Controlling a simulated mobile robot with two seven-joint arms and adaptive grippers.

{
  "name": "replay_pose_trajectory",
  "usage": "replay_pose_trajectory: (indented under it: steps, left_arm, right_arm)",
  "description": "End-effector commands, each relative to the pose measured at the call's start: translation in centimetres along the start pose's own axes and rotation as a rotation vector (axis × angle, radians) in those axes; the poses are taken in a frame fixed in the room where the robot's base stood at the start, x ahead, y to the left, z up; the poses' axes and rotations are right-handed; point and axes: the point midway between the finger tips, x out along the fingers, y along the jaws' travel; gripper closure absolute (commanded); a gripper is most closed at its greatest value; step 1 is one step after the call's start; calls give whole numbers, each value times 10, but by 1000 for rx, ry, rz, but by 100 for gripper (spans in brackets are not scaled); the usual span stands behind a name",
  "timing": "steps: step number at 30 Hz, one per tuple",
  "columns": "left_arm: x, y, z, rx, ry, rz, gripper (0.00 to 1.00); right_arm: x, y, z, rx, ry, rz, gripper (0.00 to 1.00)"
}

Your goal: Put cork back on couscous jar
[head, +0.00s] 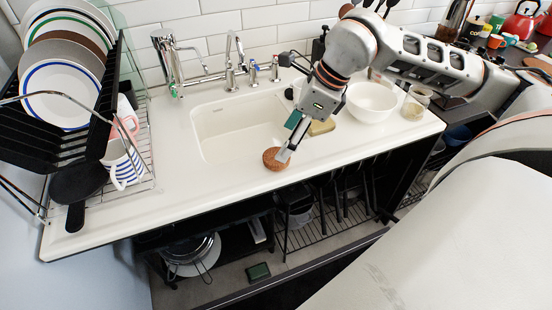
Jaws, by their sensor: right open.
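The round brown cork (274,160) is on the white counter, at the front edge of the sink. My right gripper (286,149) reaches down to it from above right. Its fingertips are at the cork's right side and overlap it in the picture; I cannot tell whether they touch it. The right gripper is open. A glass jar with pale contents (415,104), which looks like the couscous jar, stands at the right of the counter with no cork seen on it. My left gripper is not in view.
A white bowl (371,102) stands left of the jar, partly near my right arm. The sink (235,128) lies behind the cork. A dish rack with plates (62,95) and mugs fills the left end.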

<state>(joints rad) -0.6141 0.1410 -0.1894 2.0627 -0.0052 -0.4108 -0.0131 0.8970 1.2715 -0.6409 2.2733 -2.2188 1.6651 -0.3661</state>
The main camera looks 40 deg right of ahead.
Motion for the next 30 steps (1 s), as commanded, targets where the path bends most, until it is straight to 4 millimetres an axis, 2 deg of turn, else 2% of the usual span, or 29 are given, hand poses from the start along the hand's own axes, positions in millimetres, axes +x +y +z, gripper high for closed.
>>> replay_pose_trajectory:
  steps: [4, 16, 25, 30]
  left_arm:
    - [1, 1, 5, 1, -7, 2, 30]
    - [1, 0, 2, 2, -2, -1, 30]
    - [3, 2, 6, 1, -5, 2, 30]
    - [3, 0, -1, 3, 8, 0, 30]
  right_arm:
    - [17, 0, -2, 1, 3, 3, 31]
    - [22, -1, -2, 1, 2, 2, 31]
    - [63, -7, -8, 1, 2, 6, 31]
    - [70, -8, -7, 0, 1, 0, 31]
